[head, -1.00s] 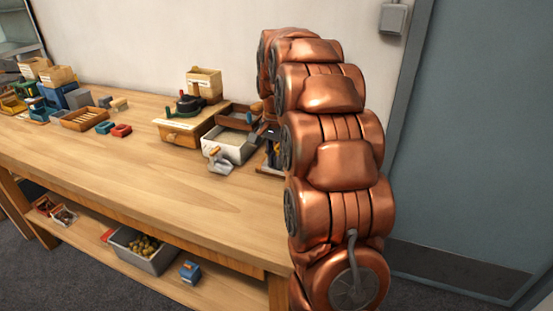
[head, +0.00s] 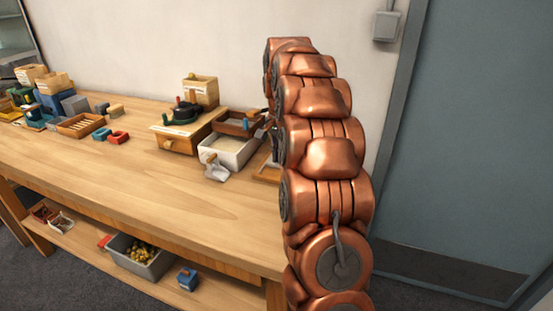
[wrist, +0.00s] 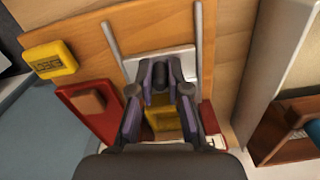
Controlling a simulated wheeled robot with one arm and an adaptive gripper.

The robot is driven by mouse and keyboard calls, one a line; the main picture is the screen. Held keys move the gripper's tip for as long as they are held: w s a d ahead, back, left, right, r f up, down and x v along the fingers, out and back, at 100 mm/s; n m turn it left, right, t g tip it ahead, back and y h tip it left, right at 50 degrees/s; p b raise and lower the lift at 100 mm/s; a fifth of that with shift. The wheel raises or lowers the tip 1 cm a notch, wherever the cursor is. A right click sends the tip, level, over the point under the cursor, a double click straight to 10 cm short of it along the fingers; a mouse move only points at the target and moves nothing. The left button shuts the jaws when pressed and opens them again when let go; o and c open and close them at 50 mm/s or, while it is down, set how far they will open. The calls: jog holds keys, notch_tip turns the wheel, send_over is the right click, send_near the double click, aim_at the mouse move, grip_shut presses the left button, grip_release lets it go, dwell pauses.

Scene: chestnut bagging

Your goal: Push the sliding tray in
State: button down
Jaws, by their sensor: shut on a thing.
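In the wrist view, two grey rails (wrist: 198,60) run along a wooden board (wrist: 155,28). A pale plate, which looks like the sliding tray (wrist: 184,57), lies between them. My gripper (wrist: 160,68) is over the plate, its fingers closed around a dark rounded piece (wrist: 160,78) that looks like the tray's handle. The fingers hide where this piece joins the plate. In the head view, my arm hides most of the gripper and the tray; only an edge of the wooden board (head: 266,174) shows beside the arm.
In the wrist view, a yellow block (wrist: 50,62) and a red tray (wrist: 75,92) lie to the left. In the head view, a white bin (head: 232,158), a scoop (head: 217,170) and a wooden drawer box (head: 176,145) stand left of my arm. The front tabletop is clear.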

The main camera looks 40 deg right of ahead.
jog(key=shift+w+d, duration=0.4)
jog(key=shift+d, duration=0.05)
jog(key=c, duration=1.1)
grip_release()
jog(key=shift+c, duration=0.2)
notch_tip(320, 180, up, 8)
jog(key=shift+f, duration=0.2)
